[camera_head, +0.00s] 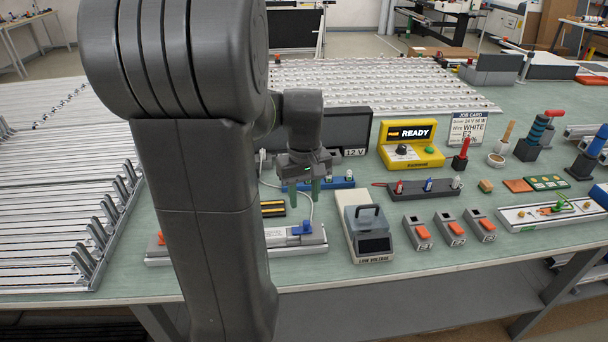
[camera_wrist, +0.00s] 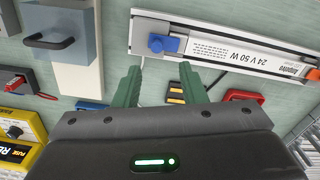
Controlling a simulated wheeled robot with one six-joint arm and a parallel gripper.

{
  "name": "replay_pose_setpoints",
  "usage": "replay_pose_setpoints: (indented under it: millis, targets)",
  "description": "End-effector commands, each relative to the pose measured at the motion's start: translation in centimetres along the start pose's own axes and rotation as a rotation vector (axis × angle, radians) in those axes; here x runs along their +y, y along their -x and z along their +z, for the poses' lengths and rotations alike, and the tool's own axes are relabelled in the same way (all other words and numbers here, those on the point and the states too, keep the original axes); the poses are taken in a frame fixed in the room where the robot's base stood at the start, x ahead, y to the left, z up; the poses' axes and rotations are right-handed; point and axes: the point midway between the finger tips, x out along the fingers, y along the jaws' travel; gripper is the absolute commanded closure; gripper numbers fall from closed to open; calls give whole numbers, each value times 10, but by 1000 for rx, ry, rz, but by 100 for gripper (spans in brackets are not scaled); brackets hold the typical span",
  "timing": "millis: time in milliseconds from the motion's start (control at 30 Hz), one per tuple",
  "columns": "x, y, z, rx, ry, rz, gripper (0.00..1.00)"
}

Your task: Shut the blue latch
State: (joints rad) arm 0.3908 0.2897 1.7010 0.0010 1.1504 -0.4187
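The blue latch (camera_head: 302,228) sits on the grey end block of a long pale driver unit (camera_head: 280,240) near the table's front edge. In the wrist view the blue latch (camera_wrist: 165,44) is at the left end of the unit, whose label reads "24 V 50 W". I cannot tell how far the latch is turned. My gripper (camera_head: 303,190) hangs over the table behind the latch, apart from it. In the wrist view its green fingers (camera_wrist: 160,70) are spread with nothing between them, just below the latch. My arm hides the middle of the unit in the head view.
A low-voltage box (camera_head: 366,232) with a grey handle stands just right of the unit. Orange-switched blocks (camera_head: 450,230) lie further right. A blue connector strip (camera_head: 330,183) is behind my gripper. A yellow tester (camera_head: 410,145) reads "READY". Long metal frames (camera_head: 60,215) fill the left.

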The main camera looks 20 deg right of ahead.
Motion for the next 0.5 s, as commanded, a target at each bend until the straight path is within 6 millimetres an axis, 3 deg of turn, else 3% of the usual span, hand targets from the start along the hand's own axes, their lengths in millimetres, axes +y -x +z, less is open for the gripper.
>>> replay_pose_setpoints:
  millis: [200,500]
  targets:
    - [0,44,-1,3,1,1,62]
    - [-1,63,0,-1,1,-1,62]
